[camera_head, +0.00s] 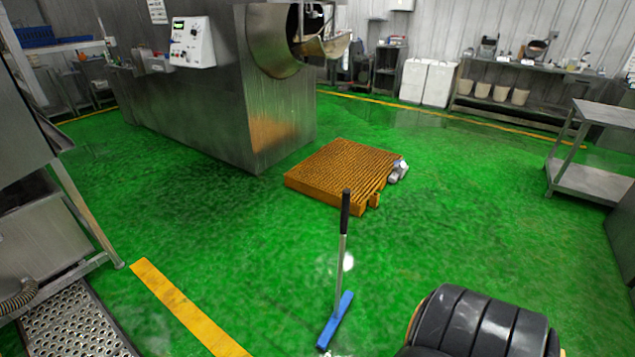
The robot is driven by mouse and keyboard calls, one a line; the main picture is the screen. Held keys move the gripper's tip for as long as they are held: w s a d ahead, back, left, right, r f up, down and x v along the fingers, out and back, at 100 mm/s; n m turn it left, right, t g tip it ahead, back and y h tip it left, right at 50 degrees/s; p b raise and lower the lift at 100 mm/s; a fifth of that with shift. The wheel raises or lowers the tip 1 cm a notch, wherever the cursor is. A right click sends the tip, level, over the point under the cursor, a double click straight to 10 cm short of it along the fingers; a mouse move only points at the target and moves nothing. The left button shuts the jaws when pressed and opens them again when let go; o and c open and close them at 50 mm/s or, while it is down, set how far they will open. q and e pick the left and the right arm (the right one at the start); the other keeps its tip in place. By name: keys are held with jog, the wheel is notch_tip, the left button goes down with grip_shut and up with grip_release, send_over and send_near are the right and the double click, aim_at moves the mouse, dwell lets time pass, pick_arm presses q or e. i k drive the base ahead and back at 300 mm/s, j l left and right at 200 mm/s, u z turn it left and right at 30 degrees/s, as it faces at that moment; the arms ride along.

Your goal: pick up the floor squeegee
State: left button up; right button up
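The floor squeegee (341,260) stands upright on the green floor, a little right of the picture's middle and near the front. It has a black grip at the top, a thin grey pole and a blue head (335,322) resting on the floor. Nothing is holding it. Neither my left nor my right gripper shows in the head view.
An orange slatted pallet (330,172) lies behind the squeegee, with a small grey-white item (398,171) at its right edge. A large steel drum machine (215,85) stands behind left. A metal table (590,150) stands at right. Floor around the squeegee is mostly clear.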

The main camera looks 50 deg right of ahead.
aim_at(341, 307)
jog(key=i+j+z, duration=0.1)
jog(key=i+z, duration=0.4)
jog(key=i+j+z, duration=0.25)
jog(key=i+z, duration=0.25)
jog(key=i+j+z, duration=0.25)
jog(key=j+z, duration=0.25)
jog(key=i+j+z, duration=0.25)
jog(key=j+z, duration=0.25)
